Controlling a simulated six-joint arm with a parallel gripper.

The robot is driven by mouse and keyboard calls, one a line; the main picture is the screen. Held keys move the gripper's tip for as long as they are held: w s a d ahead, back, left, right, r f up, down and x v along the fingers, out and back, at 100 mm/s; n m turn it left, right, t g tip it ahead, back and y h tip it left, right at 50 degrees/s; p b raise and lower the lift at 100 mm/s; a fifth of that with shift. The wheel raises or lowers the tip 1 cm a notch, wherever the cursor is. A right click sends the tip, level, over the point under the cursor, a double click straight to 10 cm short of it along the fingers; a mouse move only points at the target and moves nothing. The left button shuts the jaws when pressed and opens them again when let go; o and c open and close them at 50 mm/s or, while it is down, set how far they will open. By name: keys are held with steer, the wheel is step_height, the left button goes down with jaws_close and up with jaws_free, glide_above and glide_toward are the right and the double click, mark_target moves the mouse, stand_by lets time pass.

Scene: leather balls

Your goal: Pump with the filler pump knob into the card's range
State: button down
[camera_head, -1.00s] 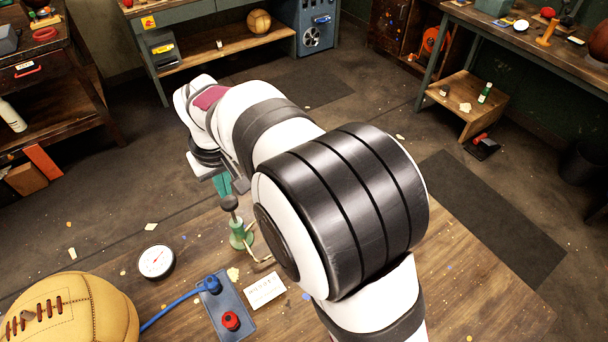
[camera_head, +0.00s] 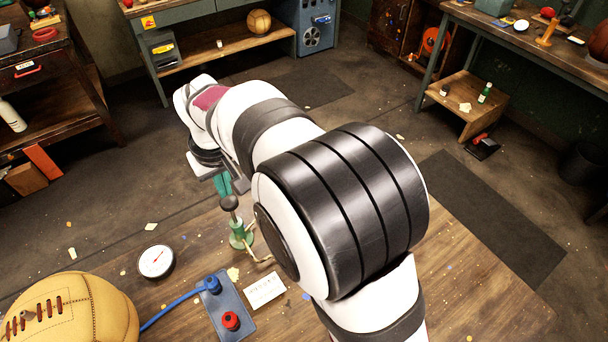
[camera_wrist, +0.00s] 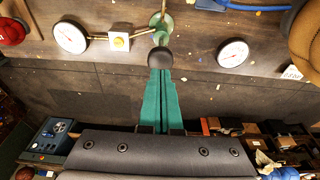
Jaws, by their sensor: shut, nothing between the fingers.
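The pump's dark round knob (camera_head: 229,203) stands on a thin rod above the green pump body (camera_head: 239,233) on the bench. In the wrist view the knob (camera_wrist: 161,58) sits at the tips of my gripper (camera_wrist: 161,72), whose teal fingers are together and hold nothing. The head view shows the fingers (camera_head: 222,184) close beside the knob; whether they touch it is unclear. A white card (camera_head: 265,289) lies flat, its print too small to read. A white gauge (camera_head: 156,262) with a red needle lies left of the pump. My arm hides part of the pump's right side.
A tan laced ball (camera_head: 75,310) is at lower left, with a blue hose (camera_head: 170,315) running to a blue-grey plate (camera_head: 222,310) bearing blue and red knobs.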

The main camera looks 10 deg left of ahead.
mark_target(230, 203)
steer(key=shift+f, duration=0.1)
steer(key=shift+f, duration=3.6)
steer(key=shift+r, duration=2.6)
steer(key=shift+r, duration=1)
steer(key=shift+r, duration=0.1)
step_height(230, 203, up, 6)
steer(key=shift+f, duration=0.1)
